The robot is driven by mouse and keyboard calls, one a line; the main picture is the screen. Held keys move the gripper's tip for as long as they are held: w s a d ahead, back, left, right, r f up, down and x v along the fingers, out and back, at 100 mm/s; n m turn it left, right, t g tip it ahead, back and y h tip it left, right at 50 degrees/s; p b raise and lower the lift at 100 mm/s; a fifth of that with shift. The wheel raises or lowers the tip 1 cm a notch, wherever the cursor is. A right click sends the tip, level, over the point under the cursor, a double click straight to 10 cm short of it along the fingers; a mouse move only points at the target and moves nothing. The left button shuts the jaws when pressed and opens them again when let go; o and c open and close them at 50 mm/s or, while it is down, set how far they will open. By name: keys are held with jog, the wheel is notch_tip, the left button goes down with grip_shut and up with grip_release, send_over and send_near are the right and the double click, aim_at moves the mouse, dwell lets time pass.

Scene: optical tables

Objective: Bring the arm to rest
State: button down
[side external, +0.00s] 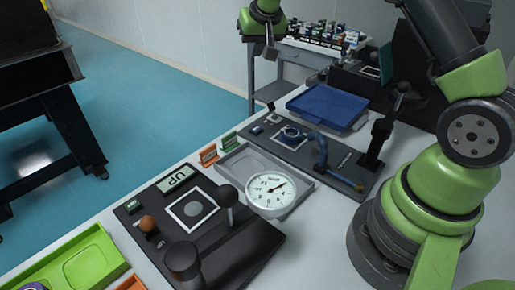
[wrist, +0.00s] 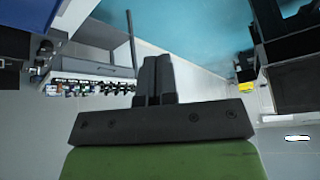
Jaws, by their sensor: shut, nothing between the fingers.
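My gripper (wrist: 153,60) points away from the bench in the wrist view, its two dark fingers pressed together with nothing between them. In the side external view my gripper (side external: 270,50) hangs from the green wrist at the top, in front of the back cart and high above the bench. It touches nothing that I can see. My green and dark arm rises from its base at the right.
The bench holds a round dial gauge (side external: 272,190), a blue tray (side external: 327,106), a green bin (side external: 75,262) and a black device with a knob and display (side external: 180,179). A cart (side external: 287,55) with several small bottles stands behind. The air around my gripper looks clear.

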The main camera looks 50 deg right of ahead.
jog(key=s+a+r+t+y, duration=0.1)
jog(key=s+a+r, duration=0.4)
jog(key=s+r, duration=0.15)
jog(key=s+a+r+y, duration=0.1)
jog(key=s+a+r, duration=0.45)
jog(key=s, duration=0.25)
jog(key=s+a+n+y, duration=0.1)
jog(key=s+a, duration=0.1)
jog(key=s, duration=0.6)
jog(key=s+a+f+y, duration=0.1)
jog(key=s+a, duration=0.1)
jog(key=s, duration=0.5)
jog(key=shift+s+a+f+n+t, duration=0.15)
jog(key=shift+s+a+n+t, duration=0.15)
jog(key=shift+s+a+n, duration=0.1)
grip_release()
jog(key=shift+w, duration=0.15)
